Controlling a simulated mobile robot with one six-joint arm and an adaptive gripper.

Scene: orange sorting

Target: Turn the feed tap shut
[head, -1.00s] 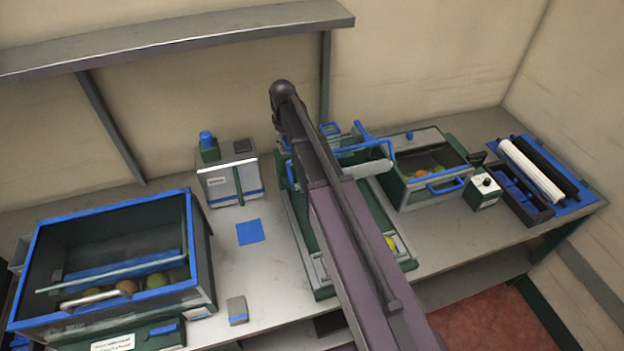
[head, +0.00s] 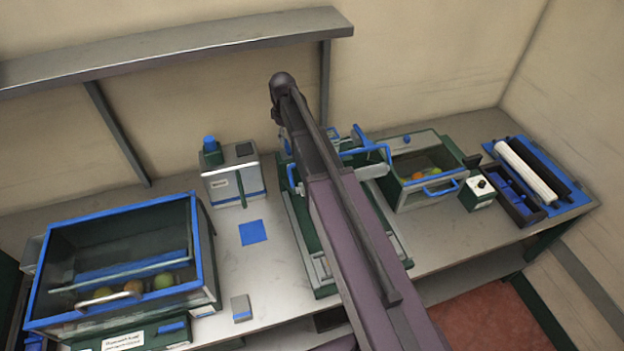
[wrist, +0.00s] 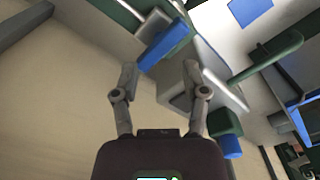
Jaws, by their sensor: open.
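My gripper (wrist: 160,68) is open and empty in the wrist view, its two fingers apart. A blue bar (wrist: 163,45) shows beyond the fingertips, near a pale grey box (wrist: 180,92); I see no contact. The box has a green bar handle (wrist: 265,58) and a blue cap (wrist: 232,147) on a green base. In the head view a similar white box (head: 232,178) stands left of my arm, with a blue cap (head: 210,143) and a green upright bar (head: 240,188). I cannot tell for certain which part is the feed tap. My arm hides the gripper in the head view.
A blue-rimmed bin (head: 195,240) with several fruits stands at the left. A green tray rig (head: 305,250) lies under my arm. A fruit box (head: 425,190), control box (head: 478,194) and roller unit (head: 580,200) stand at the right. A shelf (head: 180,45) runs above.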

